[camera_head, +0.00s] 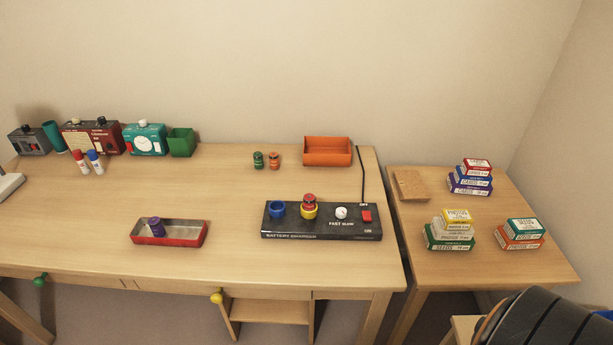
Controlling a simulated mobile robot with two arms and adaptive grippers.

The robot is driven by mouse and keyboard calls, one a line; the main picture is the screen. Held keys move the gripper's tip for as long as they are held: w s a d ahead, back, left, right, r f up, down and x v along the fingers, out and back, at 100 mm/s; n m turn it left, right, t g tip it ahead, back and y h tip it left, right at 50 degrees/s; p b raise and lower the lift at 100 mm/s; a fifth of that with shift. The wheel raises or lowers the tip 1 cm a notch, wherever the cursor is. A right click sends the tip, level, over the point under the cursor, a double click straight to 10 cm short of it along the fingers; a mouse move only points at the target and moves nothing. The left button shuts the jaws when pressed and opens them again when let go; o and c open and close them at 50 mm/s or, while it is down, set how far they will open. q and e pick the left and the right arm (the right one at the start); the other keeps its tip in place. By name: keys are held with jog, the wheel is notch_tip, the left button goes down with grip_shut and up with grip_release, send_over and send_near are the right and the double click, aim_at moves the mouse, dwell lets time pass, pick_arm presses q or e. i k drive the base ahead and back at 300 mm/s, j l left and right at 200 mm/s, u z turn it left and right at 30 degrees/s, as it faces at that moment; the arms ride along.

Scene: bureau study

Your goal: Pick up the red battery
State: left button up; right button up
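The red battery (309,197) stands upright in the yellow ring-shaped socket (309,212) of the black battery charger (286,226), on the front right of the desk. Its top sticks out above the socket; its lower part is hidden inside. The blue socket (277,209) to its left looks empty. The charger also has a white knob (341,213) marked fast/slow and a red switch (366,216). Neither of my grippers is in view.
A purple battery (155,226) is in a red-rimmed tray (185,242) at left. Green (258,160) and orange (274,161) batteries stand near an orange bin (327,151). A side table (510,267) holds stacked boxes. A dark ribbed object (545,318) fills the lower right corner.

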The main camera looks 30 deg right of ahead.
aim_at(308, 198)
jog(key=z, duration=1.05)
